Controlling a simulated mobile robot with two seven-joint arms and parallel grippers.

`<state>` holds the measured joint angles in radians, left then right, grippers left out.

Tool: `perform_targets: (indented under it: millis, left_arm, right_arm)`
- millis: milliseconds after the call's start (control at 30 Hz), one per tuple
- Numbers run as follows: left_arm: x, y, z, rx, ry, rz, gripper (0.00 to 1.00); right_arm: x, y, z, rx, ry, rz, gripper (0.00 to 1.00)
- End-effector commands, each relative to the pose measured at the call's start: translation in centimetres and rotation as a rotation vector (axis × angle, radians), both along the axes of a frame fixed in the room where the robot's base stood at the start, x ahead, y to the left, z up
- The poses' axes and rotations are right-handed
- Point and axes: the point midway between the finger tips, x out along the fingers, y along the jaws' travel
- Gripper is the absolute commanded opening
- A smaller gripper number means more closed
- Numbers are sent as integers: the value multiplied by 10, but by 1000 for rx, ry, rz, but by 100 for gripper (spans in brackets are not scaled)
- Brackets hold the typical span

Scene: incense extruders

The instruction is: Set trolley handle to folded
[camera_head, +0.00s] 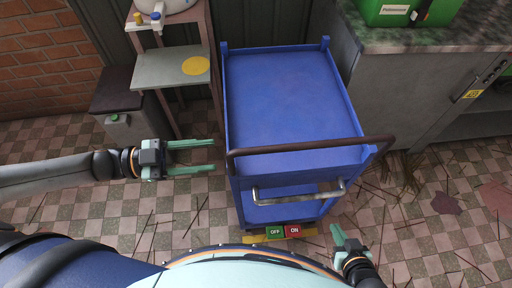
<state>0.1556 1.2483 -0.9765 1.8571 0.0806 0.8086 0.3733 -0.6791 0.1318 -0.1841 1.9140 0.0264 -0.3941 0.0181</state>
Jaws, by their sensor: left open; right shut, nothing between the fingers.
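The blue trolley (285,95) stands in the middle of the head view, with its near end toward me. A dark brown bar (310,146) runs across its near end at the top. A grey metal handle (298,193) sits below that bar on the near side and juts toward me. I cannot tell which of the two is the trolley handle. My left gripper (213,156) is open and empty, just left of the trolley and apart from it. My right gripper (337,230) is shut and empty, low and right of the grey handle, not touching it.
A green OFF pad (275,231) and a red ON pad (294,230) lie at the trolley's near foot. A small shelf stand (160,70) is at the left, a grey cabinet (400,95) with a green box (398,12) at the right. Thin sticks litter the tiled floor.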

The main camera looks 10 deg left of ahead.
Motion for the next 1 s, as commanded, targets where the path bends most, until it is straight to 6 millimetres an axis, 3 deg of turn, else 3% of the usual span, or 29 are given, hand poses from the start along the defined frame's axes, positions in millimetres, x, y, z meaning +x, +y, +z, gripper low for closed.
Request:
perform_targets:
  millis: [300, 500, 933, 1000]
  left_arm:
    - [20, -64, 3, -6, -2, -3, 52]
    - [29, -91, 2, -3, -2, -1, 52]
    - [33, -102, 0, 0, -1, 0, 52]
    - [33, -102, 0, 0, -1, 0, 46]
  right_arm:
    - [0, 1, 10, 2, -1, -1, 0]
    - [0, 1, 13, 2, -1, -1, 0]
    - [0, 1, 14, 2, -1, -1, 0]
    - [0, 1, 13, 2, -1, -1, 0]
